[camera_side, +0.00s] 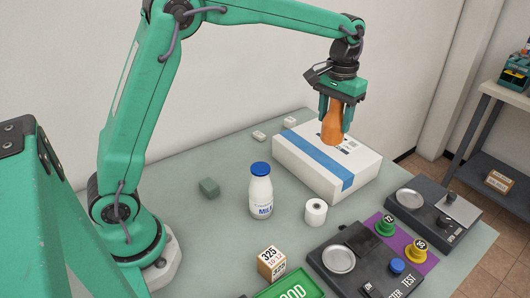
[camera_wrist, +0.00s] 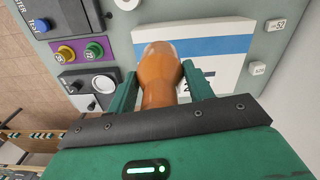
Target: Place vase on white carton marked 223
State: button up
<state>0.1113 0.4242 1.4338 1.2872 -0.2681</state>
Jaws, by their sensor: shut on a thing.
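The orange-brown vase (camera_side: 331,132) is upright between the fingers of my gripper (camera_side: 336,118), which is shut on it. The white carton (camera_side: 310,165) with a blue band lies on the table below; no number 223 can be read on it. The vase's lower end is over the carton's top, toward its back; I cannot tell whether it touches. In the wrist view the vase (camera_wrist: 160,75) sits between both fingers, with the carton (camera_wrist: 205,22) behind it, and hides part of the carton's top.
A milk bottle (camera_side: 261,192) and a white roll (camera_side: 316,211) stand in front of the carton. Black test devices (camera_side: 360,262) and a purple button panel (camera_side: 402,240) lie at the right front. A small box (camera_side: 272,263), a green block (camera_side: 209,188) and small white blocks (camera_side: 259,136) are also on the table.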

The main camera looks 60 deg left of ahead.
jog(key=shift+w+a+f, duration=0.7)
jog(key=shift+a+f, duration=0.55)
jog(key=shift+f, duration=0.25)
jog(key=shift+w+a+f, duration=0.7)
jog(key=shift+a+f, duration=0.6)
jog(key=shift+f, duration=0.25)
jog(key=shift+w+a+f, duration=0.7)
jog(key=shift+a+f, duration=0.55)
jog(key=shift+f, duration=0.25)
jog(key=o, duration=1.1)
jog(key=shift+f, duration=0.15)
notch_tip(320, 180, up, 12)
